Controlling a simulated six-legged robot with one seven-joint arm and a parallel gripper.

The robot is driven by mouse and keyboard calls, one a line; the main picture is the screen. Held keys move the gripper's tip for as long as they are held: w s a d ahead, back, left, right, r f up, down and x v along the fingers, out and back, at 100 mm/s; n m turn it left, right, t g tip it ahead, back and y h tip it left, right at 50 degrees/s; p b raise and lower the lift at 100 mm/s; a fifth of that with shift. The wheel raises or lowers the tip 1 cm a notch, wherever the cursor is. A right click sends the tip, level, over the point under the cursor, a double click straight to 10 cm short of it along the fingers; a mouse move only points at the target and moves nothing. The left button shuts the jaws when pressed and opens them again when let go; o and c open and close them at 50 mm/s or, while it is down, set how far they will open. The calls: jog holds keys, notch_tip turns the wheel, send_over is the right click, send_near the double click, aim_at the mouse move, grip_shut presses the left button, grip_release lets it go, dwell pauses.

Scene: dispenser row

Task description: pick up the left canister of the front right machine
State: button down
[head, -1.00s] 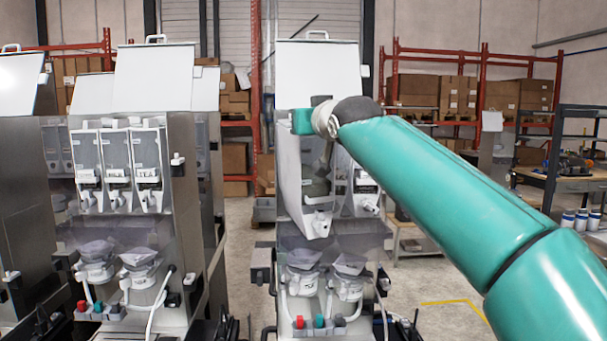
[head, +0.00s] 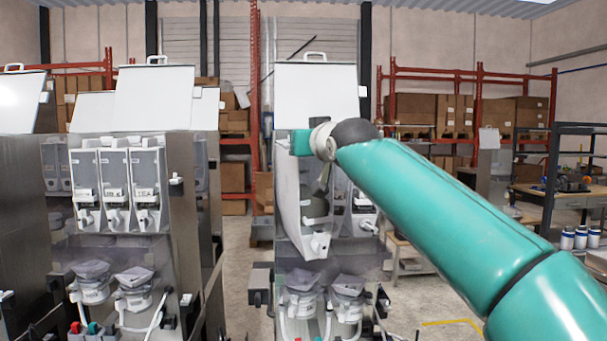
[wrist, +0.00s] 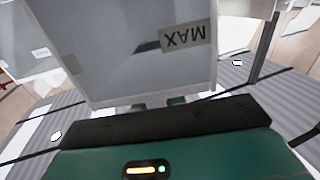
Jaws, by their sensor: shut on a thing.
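The front right machine (head: 316,92) stands in the middle of the head view with its white lid raised. Its left canister (head: 291,190) is a tall pale container with a white spout at its lower end. It is tilted and juts forward of the neighbouring canister (head: 362,208). My gripper is at the left canister, largely hidden behind my teal arm in the head view. In the wrist view the canister (wrist: 135,55) fills the upper middle with an upside-down "MAX" label. My gripper (wrist: 157,103) is shut on it, with small green finger parts at its near edge.
Funnel cups (head: 303,281) sit below the canisters. A workbench (head: 562,190) and red racks with boxes (head: 455,115) are behind at the right.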

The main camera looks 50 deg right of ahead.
jog(key=shift+r, duration=0.1)
jog(key=shift+s+a+r, duration=0.2)
jog(key=shift+s+r, duration=0.15)
jog(key=s+a+r, duration=0.7)
jog(key=s, duration=0.4)
jog(key=shift+a, duration=0.15)
jog(key=shift+r, duration=0.1)
